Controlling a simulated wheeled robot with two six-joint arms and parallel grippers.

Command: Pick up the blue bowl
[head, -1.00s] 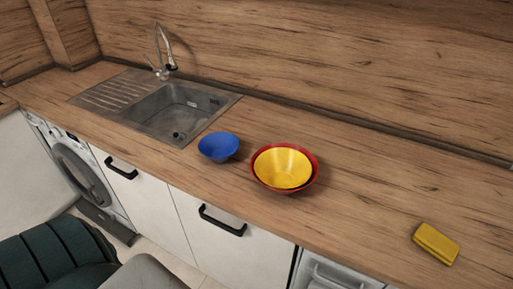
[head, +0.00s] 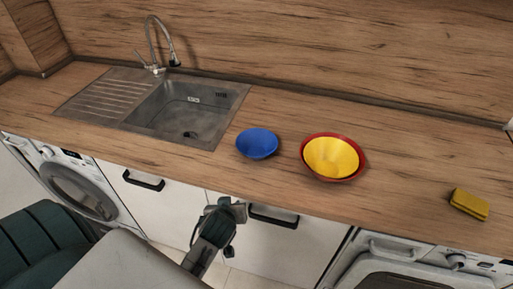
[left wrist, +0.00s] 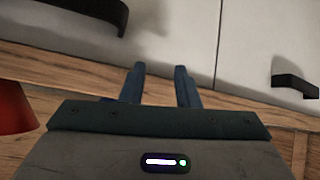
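The blue bowl (head: 257,144) stands upright and empty on the wooden counter (head: 400,190), right of the sink. My left gripper (head: 228,218) is in front of the cabinet doors, below the counter's front edge and nearer to me than the bowl, apart from it. In the left wrist view its two fingers (left wrist: 160,78) are spread with nothing between them. The blue bowl does not show in the left wrist view. My right gripper is not in view.
A yellow bowl (head: 331,156) sits inside a red bowl (head: 360,174) just right of the blue bowl. A yellow sponge-like block (head: 470,204) lies farther right. The sink (head: 180,108) with its tap (head: 155,50) is at the left. Red at the wrist view's left edge is cut off.

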